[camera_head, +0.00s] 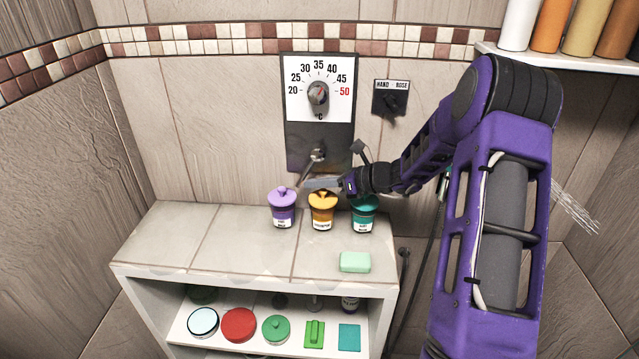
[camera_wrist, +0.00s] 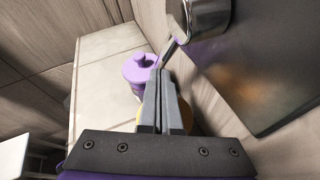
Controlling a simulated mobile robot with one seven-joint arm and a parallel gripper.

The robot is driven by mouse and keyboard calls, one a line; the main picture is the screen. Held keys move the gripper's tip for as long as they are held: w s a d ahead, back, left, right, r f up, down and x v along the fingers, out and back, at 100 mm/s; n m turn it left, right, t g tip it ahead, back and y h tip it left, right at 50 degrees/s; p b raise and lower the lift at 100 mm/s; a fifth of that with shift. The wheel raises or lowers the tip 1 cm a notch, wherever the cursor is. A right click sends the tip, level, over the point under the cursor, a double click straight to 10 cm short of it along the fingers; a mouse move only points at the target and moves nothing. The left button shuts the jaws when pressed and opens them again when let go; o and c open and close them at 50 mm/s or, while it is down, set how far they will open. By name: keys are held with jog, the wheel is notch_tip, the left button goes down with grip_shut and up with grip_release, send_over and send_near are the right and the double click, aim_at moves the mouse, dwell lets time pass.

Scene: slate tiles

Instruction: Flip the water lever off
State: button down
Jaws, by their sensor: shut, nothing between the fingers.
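The water lever (camera_head: 317,154) is a metal knob with a thin handle on the dark lower part of the wall panel. Its handle slants down and left. In the wrist view, the lever (camera_wrist: 172,48) has a round metal base at the top, and its handle runs down towards my fingertips. My gripper (camera_head: 307,184) is shut and empty, just below the lever at the handle's lower end. The shut fingers show in the wrist view (camera_wrist: 159,73). I cannot tell whether they touch the handle.
A purple jar (camera_head: 283,212), an orange jar (camera_head: 322,215) and a teal jar (camera_head: 364,219) stand on the ledge close below my gripper. A temperature dial (camera_head: 318,95) and a hand/rose switch (camera_head: 390,100) are above. Green soap (camera_head: 355,262) lies in front. Water sprays (camera_head: 575,208) at right.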

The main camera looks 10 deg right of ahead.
jog(key=shift+w+a+y+b, duration=0.1)
jog(key=shift+a+y+b, duration=0.25)
jog(key=shift+y+b, duration=0.2)
jog(key=shift+w+a+m+t+y+b, duration=0.15)
jog(key=shift+a+m+t+y+b, duration=0.25)
jog(key=shift+t+y, duration=0.3)
jog(key=a+r+t+y, duration=0.1)
jog(key=a, duration=0.1)
jog(key=w+a+r+m+y+p, duration=0.1)
jog(key=r, duration=0.1)
jog(key=shift+w+a+t+y+p, duration=0.1)
jog(key=shift+a+t+y+p, duration=0.2)
jog(key=shift+a+t, duration=0.1)
jog(key=shift+a+r, duration=0.15)
jog(key=shift+r, duration=0.3)
dwell(0.3)
jog(key=v, duration=1.7)
